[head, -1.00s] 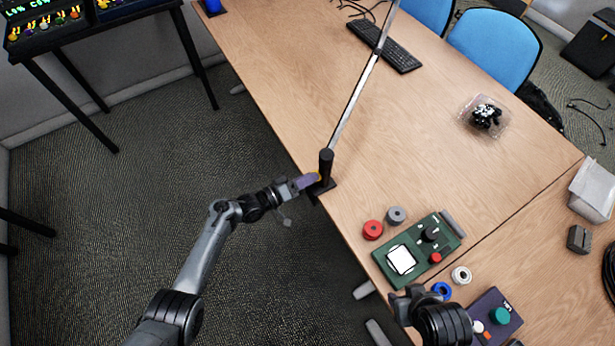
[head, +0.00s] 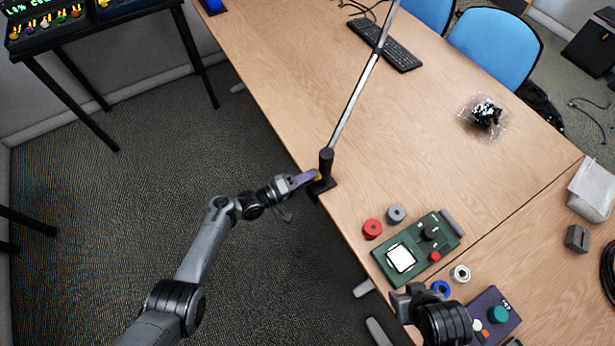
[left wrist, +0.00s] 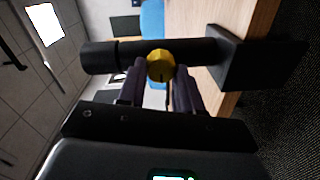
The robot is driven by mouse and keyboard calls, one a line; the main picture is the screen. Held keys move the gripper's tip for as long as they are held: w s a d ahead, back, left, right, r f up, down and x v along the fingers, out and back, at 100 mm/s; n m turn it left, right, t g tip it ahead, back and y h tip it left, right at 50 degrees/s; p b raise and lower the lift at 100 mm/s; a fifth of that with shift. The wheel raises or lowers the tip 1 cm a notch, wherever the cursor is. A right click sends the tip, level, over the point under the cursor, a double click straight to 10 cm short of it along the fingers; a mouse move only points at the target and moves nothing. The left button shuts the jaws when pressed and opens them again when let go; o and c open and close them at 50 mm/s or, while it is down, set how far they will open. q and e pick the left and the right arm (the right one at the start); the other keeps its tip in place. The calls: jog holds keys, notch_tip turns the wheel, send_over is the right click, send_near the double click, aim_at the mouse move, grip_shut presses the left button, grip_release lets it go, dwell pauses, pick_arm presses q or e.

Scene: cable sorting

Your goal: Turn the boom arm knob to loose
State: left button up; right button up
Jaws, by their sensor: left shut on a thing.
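The boom arm stands at the near table edge, with a black clamp base (head: 326,163) and a long silver pole (head: 357,100) slanting up and away. Its yellow knob (left wrist: 160,66) shows in the left wrist view, on the side of the black post (left wrist: 190,52). In the head view only a bit of the knob (head: 318,177) shows. My left gripper (head: 311,177) reaches in from the left, its fingers on either side of the knob and shut on it. My right gripper (head: 402,300) is over the table at the lower right; its fingers are too unclear to read.
A green control box (head: 418,248) with a white panel, a red spool (head: 372,229) and a grey spool (head: 396,214) sit right of the clamp. A purple box (head: 497,312) is near my right arm. A keyboard (head: 400,55) lies farther back. The table's middle is clear.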

pick_arm(q)
jog(key=o, duration=1)
jog(key=shift+o, duration=0.2)
jog(key=shift+a, duration=0.1)
jog(key=p+v, duration=0.3)
jog(key=v, duration=0.7)
jog(key=shift+s+a, duration=0.25)
